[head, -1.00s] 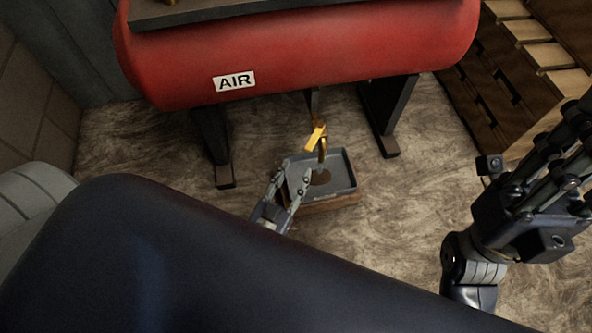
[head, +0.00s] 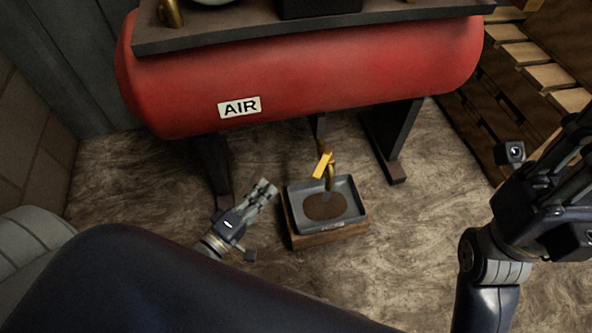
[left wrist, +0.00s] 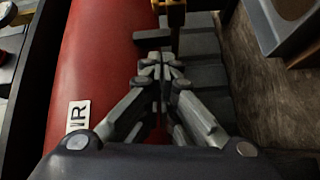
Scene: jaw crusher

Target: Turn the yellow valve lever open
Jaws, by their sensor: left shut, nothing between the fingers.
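The yellow valve lever (head: 322,165) sits on a brass tap (head: 330,180) below the red AIR tank (head: 310,75). It slants down to the left. A bit of yellow also shows at the top of the left wrist view (left wrist: 176,14). My left gripper (head: 268,188) is shut and empty, left of the tray and apart from the lever. Its closed fingers (left wrist: 160,68) show in the left wrist view. My right gripper (head: 572,135) is at the right edge, partly cut off, and its fingertips are not clear.
A grey tray (head: 361,205) on a wooden base stands under the tap, with a brown pool (head: 325,207) in it. Dark tank legs (head: 390,145) stand around the tap. The floor (head: 420,225) right of the tray is clear.

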